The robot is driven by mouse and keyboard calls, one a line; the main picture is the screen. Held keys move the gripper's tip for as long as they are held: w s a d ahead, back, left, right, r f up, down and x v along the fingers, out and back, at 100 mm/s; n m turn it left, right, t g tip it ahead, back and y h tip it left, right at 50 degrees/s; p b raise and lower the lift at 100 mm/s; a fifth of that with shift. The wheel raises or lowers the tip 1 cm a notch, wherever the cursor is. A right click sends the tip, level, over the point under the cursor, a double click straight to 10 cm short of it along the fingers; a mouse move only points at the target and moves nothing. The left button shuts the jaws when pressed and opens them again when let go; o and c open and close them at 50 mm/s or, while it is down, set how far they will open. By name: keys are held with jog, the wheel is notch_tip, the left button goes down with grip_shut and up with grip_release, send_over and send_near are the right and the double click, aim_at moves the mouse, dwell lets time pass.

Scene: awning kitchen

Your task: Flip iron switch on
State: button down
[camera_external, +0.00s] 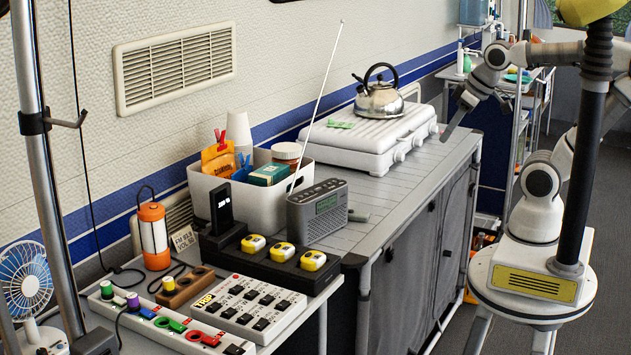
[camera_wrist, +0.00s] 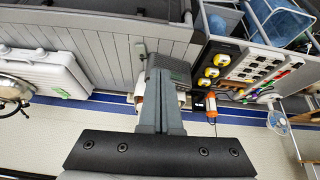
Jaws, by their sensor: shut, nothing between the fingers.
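A white switch panel (camera_external: 222,322) with several black switches sits on the low table at the front left; it also shows in the wrist view (camera_wrist: 238,62). Its labels are too small to read, so I cannot tell which switch is the iron's or its position. Beside it lies a white power strip (camera_external: 137,325) with coloured switches and plugs. My gripper (camera_external: 446,136) is at the counter's far right edge, near the stove and well away from the panel. Its fingers (camera_wrist: 160,72) are together and empty.
A white stove (camera_external: 352,145) bears a kettle (camera_external: 380,98). A radio (camera_external: 317,212) with a tall antenna, a white bin (camera_external: 262,206) and a black charger with yellow devices (camera_external: 283,257) stand between my gripper and the panel. A metal pole (camera_external: 45,160) rises at the left.

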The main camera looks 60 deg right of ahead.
jog(key=w+a+r+n+t+y, duration=0.1)
jog(key=w+a+r+n+y, duration=0.1)
jog(key=w+a+n, duration=0.5)
jog(key=w+a+r+n+t+y, duration=0.1)
jog(key=w+a+r+n, duration=0.15)
jog(key=w+a, duration=0.9)
jog(key=w+a+f+n+g+y+b, duration=0.3)
jog(key=w+a+f, duration=0.3)
jog(key=f, duration=0.4)
jog(key=w+a+f+n+g+y+b, duration=0.4)
jog(key=w+a+f, duration=0.3)
jog(key=f, duration=0.3)
jog(key=shift+w+a+f+n+g+b, duration=0.3)
jog(key=shift+a+n+g, duration=0.15)
jog(key=shift+a, duration=0.15)
jog(key=shift+r, duration=0.1)
